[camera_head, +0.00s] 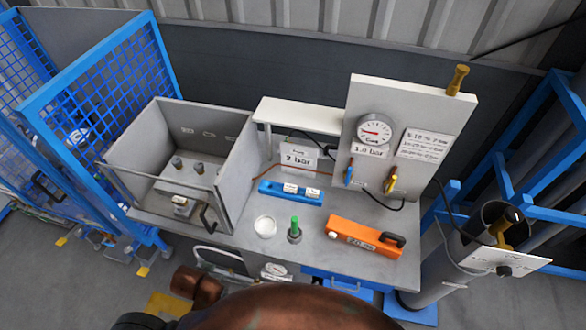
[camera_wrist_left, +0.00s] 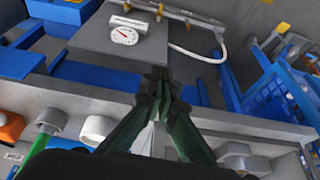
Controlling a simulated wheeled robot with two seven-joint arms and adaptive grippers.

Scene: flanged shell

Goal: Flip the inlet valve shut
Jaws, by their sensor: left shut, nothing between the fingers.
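A grey panel (camera_head: 422,108) at the back right of the bench carries a round gauge (camera_head: 373,131) marked 1.0 bar. In the left wrist view my left gripper (camera_wrist_left: 158,80) is shut and empty, above the bench edge and apart from the valve levers. A dark rounded shape covers the bottom of the head view. My right gripper is not in view.
On the bench stand an orange tool (camera_head: 365,236), a green-handled item (camera_head: 294,230), a white cup (camera_head: 265,226) and a blue block (camera_head: 291,193). An open grey box (camera_head: 233,196) stands left. The left wrist view shows another gauge (camera_wrist_left: 125,36) on a grey box and a white hose (camera_wrist_left: 205,55).

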